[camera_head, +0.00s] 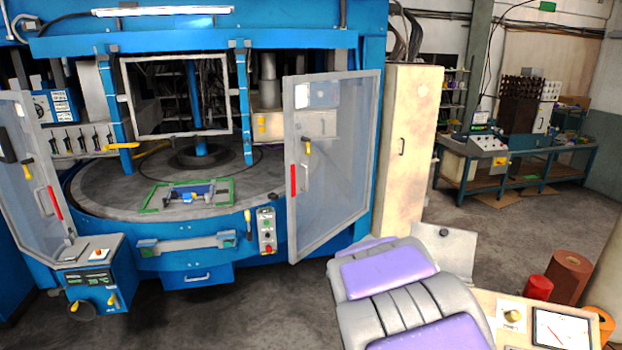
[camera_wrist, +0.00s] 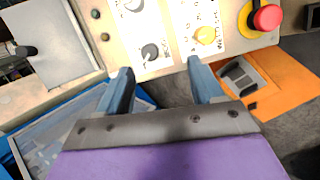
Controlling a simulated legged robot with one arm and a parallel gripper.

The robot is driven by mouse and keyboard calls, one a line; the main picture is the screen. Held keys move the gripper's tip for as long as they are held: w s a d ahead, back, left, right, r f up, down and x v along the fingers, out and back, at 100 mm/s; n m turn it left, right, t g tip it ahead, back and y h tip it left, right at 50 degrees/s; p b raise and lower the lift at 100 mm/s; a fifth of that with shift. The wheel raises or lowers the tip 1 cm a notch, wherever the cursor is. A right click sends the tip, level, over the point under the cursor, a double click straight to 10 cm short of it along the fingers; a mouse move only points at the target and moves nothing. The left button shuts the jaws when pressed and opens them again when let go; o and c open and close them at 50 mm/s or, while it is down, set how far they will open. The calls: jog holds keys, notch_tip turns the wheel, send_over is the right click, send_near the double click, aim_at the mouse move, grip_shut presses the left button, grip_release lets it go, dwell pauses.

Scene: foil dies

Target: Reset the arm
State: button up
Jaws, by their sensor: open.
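My gripper (camera_wrist: 160,80) shows in the wrist view with its two blue-grey fingers spread wide apart and nothing between them. Its grey and purple body fills the bottom of that view. Beyond the fingertips is a beige control panel (camera_wrist: 120,62) with a black knob (camera_wrist: 150,52), a yellow knob (camera_wrist: 205,35) and a red button (camera_wrist: 267,17) on a yellow base. I cannot tell whether the fingers touch the panel. In the head view my grey and purple arm parts are at the lower centre right, and the gripper fingers do not show.
A blue machine with a round table (camera_head: 110,195) stands at left, its clear right door (camera_head: 330,165) swung open. A beige cabinet (camera_head: 408,150) stands beside it. A panel with a gauge (camera_head: 562,332), a red canister (camera_head: 538,288) and a brown roll (camera_head: 568,275) are at lower right. Floor shows between.

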jog(key=s+a+f+m+g+y+b, duration=0.1)
jog(key=s+a+f+m+g+b, duration=0.1)
jog(key=s, duration=1)
jog(key=s+a+f+m+g+y+b, duration=0.2)
jog(key=s+f+m+b, duration=0.3)
jog(key=s, duration=0.7)
jog(key=s+a+f+m+g+y+b, duration=0.2)
jog(key=s+b, duration=0.4)
jog(key=s, duration=0.7)
jog(key=shift+a+f+m, duration=0.65)
jog(key=shift+f+m, duration=0.3)
jog(key=shift+m, duration=0.05)
jog(key=shift+w, duration=0.1)
